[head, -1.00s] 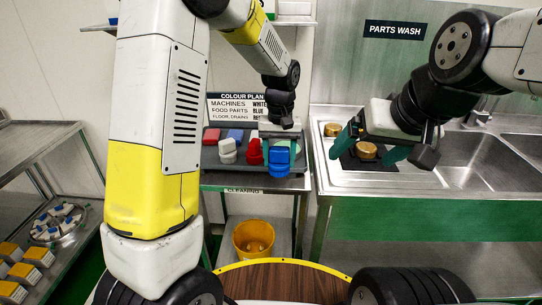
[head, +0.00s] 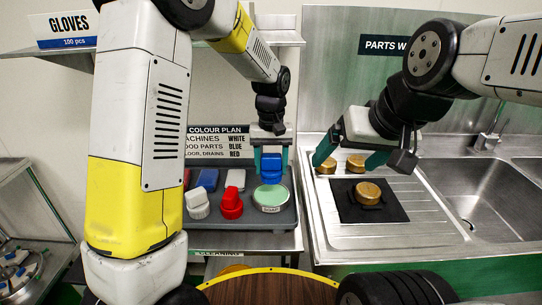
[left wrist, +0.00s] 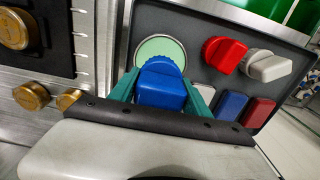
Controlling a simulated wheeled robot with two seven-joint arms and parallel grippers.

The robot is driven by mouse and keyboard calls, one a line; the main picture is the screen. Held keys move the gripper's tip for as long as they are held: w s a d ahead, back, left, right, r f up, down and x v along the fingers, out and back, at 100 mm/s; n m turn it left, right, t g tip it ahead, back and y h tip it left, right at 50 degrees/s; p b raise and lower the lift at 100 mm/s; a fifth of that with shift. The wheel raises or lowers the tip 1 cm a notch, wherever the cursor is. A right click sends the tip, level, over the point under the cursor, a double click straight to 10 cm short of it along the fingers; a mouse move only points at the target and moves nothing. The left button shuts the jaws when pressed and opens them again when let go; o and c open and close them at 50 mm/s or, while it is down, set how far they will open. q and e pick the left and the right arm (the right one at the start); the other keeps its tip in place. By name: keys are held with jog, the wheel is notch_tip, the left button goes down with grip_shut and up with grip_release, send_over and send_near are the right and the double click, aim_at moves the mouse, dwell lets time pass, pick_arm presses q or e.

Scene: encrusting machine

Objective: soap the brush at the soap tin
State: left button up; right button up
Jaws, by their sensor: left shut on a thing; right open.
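My left gripper (head: 271,165) is shut on a blue brush (head: 271,172), which shows large between the green fingers in the left wrist view (left wrist: 163,88). A round soap tin (head: 270,208) with a pale green face stands on the grey tray, just below the brush in the head view. In the left wrist view the brush covers the near edge of the soap tin (left wrist: 157,47). I cannot tell whether brush and soap touch. My right gripper (head: 350,158) is open and empty, over the sink's drainboard.
On the grey tray (head: 240,222) are a white brush (head: 197,203), a red brush (head: 231,204) and coloured blocks behind them. A brass part (head: 367,192) sits on a black mat (head: 349,209); two more stand behind. The sink basin (head: 468,195) is at the right.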

aim_at(271, 179)
pick_arm(q)
jog(key=shift+f, duration=2.5)
jog(key=shift+s+f, duration=0.1)
jog(key=shift+f, duration=0.5)
jog(key=shift+r, duration=3.55)
